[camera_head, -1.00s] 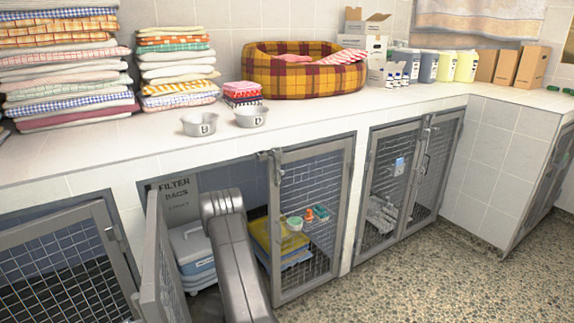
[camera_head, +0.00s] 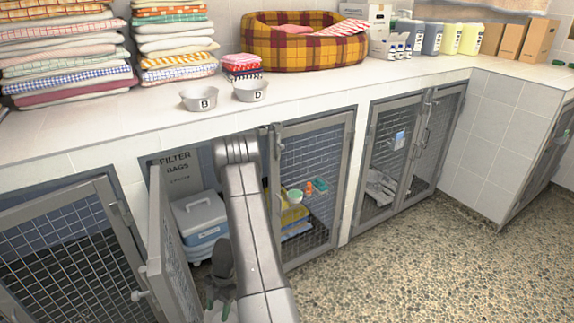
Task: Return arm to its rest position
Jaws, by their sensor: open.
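My arm (camera_head: 252,235) rises from the bottom of the head view and bends in front of the open kennel. My gripper (camera_head: 220,303) hangs below the bend, dark and partly cut by the arm and the bottom edge. It is open, and I see nothing between its fingers. It is just outside the kennel opening, to the right of the open mesh door (camera_head: 172,250).
The counter above carries two steel bowls (camera_head: 198,98), towel stacks and a plaid bed (camera_head: 300,50). Floor is clear at right.

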